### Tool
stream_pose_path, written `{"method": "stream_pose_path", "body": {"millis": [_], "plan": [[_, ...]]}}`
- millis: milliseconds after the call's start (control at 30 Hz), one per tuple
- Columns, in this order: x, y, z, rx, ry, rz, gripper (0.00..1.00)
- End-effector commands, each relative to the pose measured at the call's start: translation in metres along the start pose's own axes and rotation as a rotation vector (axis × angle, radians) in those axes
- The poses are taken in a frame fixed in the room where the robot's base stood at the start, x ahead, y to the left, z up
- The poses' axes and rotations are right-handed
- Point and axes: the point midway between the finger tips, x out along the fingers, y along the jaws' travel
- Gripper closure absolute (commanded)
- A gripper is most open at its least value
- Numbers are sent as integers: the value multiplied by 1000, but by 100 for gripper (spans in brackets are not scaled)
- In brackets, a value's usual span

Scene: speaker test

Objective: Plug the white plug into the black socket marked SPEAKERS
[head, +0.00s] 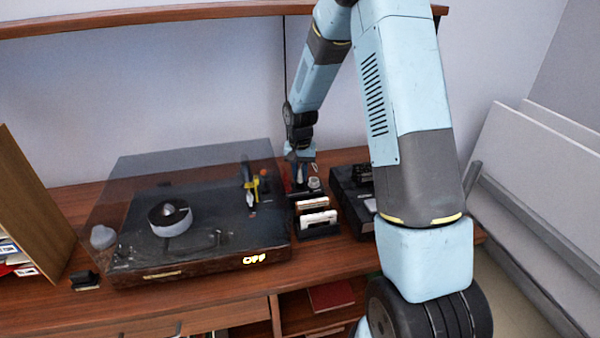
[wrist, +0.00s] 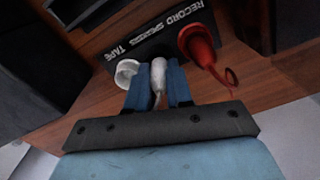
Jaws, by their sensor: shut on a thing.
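My gripper (wrist: 157,72) shows in the wrist view with its two blue fingers shut on the white plug (wrist: 158,78). The plug stands between the fingers, its far end close to the black panel (wrist: 150,48) in front of the SPEAKERS label. The black socket itself is hidden behind the plug and fingers, so I cannot tell whether the plug touches it or is in it. In the head view my gripper (head: 300,157) is low behind the cassettes, right of the turntable; the plug is too small to make out there.
A red plug (wrist: 198,45) with a cord is by the RECORD label. A white round socket (wrist: 126,71) is by TAPE, close to the left finger. The turntable (head: 190,225), cassette rack (head: 317,228) and a black device (head: 350,195) crowd the wooden desk.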

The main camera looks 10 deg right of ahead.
Motion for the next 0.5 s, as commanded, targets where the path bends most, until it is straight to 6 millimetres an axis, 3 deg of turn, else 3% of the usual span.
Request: {"method": "stream_pose_path", "body": {"millis": [500], "plan": [[4,0,0,0,0,0,100]]}}
